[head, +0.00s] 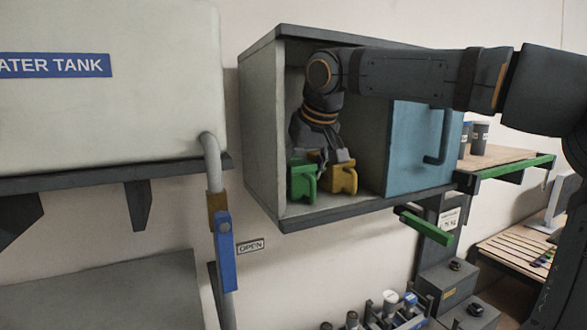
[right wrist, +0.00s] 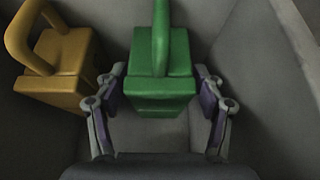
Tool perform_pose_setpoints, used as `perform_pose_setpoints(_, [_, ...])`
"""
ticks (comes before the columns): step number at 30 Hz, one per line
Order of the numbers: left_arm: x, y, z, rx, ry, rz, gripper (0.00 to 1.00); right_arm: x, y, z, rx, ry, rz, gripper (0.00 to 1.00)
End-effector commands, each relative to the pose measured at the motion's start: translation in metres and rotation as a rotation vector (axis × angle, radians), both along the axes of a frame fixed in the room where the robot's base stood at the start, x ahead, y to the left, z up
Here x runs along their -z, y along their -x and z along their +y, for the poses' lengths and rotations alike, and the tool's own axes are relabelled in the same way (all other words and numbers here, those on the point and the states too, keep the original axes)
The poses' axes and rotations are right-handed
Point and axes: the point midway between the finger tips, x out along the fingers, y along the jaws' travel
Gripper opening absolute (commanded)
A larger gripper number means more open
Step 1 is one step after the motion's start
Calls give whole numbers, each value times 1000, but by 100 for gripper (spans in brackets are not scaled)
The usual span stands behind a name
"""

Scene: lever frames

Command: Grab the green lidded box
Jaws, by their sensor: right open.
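The green lidded box (head: 301,183) stands on the floor of the open cabinet, near its left wall, with an upright handle. In the right wrist view the green box (right wrist: 160,82) sits at the opening between the two fingers of my right gripper (right wrist: 159,88). The fingers are spread, one at each side of it, with small gaps. In the head view my right gripper (head: 320,153) is inside the cabinet, just above the boxes, hiding part of them. My left gripper is not in view.
A yellow box (head: 343,179) with a handle stands close beside the green one; it also shows in the right wrist view (right wrist: 62,70). The cabinet's grey wall (head: 262,130) and blue door (head: 415,150) flank the space. A water tank (head: 110,90) is at left.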

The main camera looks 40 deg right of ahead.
Motion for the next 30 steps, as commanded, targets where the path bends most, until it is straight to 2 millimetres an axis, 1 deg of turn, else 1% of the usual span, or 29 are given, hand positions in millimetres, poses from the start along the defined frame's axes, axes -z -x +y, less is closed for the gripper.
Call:
perform_pose_setpoints(1, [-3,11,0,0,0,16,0,4,-3,-1,-1,-1,3,69])
perform_pose_setpoints(4, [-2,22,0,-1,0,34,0,10,-5,-2,-1,-1,1,69])
perform_pose_setpoints(7, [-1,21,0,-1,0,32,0,11,-5,-2,-1,0,0,69])
perform_pose_setpoints(10, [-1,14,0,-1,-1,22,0,11,-5,-2,-1,1,-1,68])
perform_pose_setpoints(15, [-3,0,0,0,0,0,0,11,-5,-2,0,0,-1,44])
perform_pose_setpoints(22, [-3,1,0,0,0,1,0,10,-5,-2,0,0,-1,14])
perform_pose_setpoints(30, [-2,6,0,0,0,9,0,10,-4,-2,0,0,-1,14])
